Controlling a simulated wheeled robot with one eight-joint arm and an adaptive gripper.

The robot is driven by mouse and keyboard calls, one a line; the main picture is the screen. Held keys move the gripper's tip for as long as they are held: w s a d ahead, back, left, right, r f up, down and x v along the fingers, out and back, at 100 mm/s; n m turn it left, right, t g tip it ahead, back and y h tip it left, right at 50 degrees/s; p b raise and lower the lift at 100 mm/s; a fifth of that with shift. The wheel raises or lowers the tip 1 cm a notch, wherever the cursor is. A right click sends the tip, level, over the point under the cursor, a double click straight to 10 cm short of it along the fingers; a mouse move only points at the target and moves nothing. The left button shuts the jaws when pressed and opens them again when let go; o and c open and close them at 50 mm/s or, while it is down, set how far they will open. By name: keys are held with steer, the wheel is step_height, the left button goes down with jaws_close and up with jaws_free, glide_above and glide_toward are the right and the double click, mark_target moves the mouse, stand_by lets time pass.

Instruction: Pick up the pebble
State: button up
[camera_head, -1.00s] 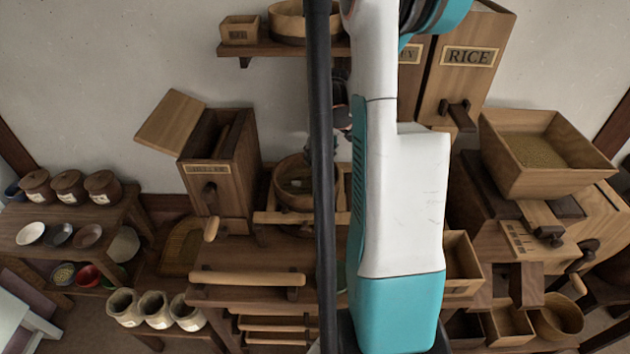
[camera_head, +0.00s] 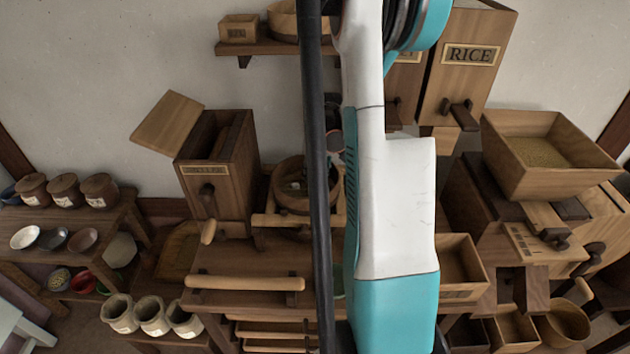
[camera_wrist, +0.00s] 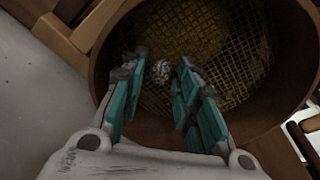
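The pebble (camera_wrist: 161,71) is small, round and speckled grey. In the wrist view it lies over the mesh of a round wooden sieve (camera_wrist: 99,66). My gripper (camera_wrist: 162,62) is open, with its teal fingers on either side of the pebble and visible gaps between. Whether the fingertips are at the pebble's height or above it I cannot tell. In the head view the round sieve (camera_head: 276,188) stands on the wooden bench, partly behind my black column. My arm hides most of the gripper there.
The sieve's tall rim surrounds the pebble. A bin with an open lid (camera_head: 215,180) stands left of the sieve. A RICE bin (camera_head: 465,80) and a grain hopper (camera_head: 560,165) are to the right. A shelf (camera_head: 270,47) is above.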

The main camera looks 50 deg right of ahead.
steer(key=shift+c, duration=1.2)
